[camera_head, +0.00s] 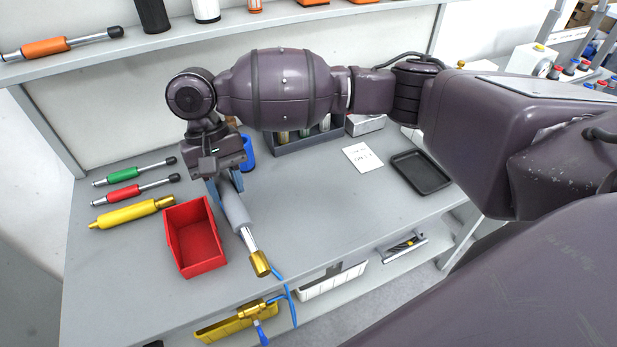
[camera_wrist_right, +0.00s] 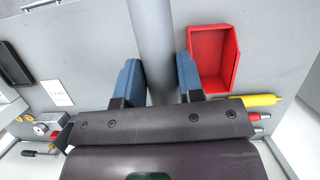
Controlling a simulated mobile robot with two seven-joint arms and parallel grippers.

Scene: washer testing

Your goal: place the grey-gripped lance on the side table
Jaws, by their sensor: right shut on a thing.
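The grey-gripped lance (camera_head: 236,208) has a grey grip, a silver shaft and a brass tip. My right gripper (camera_head: 226,186) is shut on its grey grip; the blue fingers sit on either side. In the right wrist view the grey grip (camera_wrist_right: 152,45) runs between the two blue fingers of the gripper (camera_wrist_right: 160,80). The lance is over the grey table (camera_head: 320,210), its brass tip near the front edge. I cannot tell whether it touches the table. The left gripper is not in view.
A red bin (camera_head: 194,238) stands just left of the lance. Green (camera_head: 130,172), red (camera_head: 135,190) and yellow (camera_head: 130,212) tools lie further left. A black tray (camera_head: 421,172) and a paper card (camera_head: 362,157) lie right. A brass valve with a blue hose (camera_head: 262,308) is at the front. The table's middle is clear.

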